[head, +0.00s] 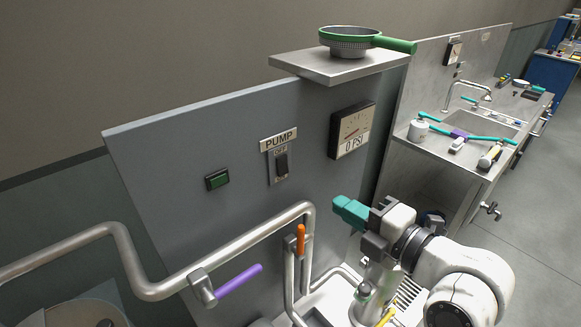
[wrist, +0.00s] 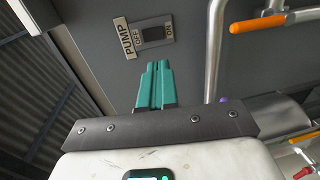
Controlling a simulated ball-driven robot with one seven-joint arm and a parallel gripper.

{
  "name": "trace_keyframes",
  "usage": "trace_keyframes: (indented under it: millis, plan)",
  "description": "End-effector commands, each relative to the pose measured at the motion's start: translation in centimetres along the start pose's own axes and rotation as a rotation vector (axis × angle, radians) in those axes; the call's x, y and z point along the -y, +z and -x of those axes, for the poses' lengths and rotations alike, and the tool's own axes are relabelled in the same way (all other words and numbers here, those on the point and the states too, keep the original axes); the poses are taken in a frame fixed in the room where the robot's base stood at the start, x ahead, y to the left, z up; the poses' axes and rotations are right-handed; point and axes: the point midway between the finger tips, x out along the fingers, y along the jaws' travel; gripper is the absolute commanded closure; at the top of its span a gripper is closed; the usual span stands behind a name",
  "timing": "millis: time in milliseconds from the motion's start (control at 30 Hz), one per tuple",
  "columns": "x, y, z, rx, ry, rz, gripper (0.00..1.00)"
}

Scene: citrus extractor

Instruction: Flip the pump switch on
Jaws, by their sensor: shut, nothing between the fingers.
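The pump switch (head: 281,164) is a dark rocker on a pale plate, set in the grey panel under a PUMP label (head: 279,141). OFF shows above the rocker; I cannot tell clearly which way it is tipped. My gripper (head: 342,203) has teal fingers, shut and empty, to the right of and lower than the switch in the head view. In the wrist view the closed fingers (wrist: 158,69) point toward the switch (wrist: 154,33), apart from it.
A dark green indicator (head: 217,179) sits left of the switch. A gauge (head: 351,130) reading 0 PSI is to its right. Steel pipes with a purple lever (head: 238,283) and an orange lever (head: 301,239) run below. A shelf (head: 340,68) with a green-handled strainer (head: 352,41) juts out above.

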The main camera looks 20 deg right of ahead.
Motion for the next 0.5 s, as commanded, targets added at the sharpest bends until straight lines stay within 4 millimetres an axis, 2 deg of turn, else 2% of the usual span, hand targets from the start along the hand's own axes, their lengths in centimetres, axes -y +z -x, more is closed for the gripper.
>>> trace_keyframes:
  millis: [500]
  plan:
    - [0.46,0.01,-0.61,-0.002,0.001,0.003,1.0]
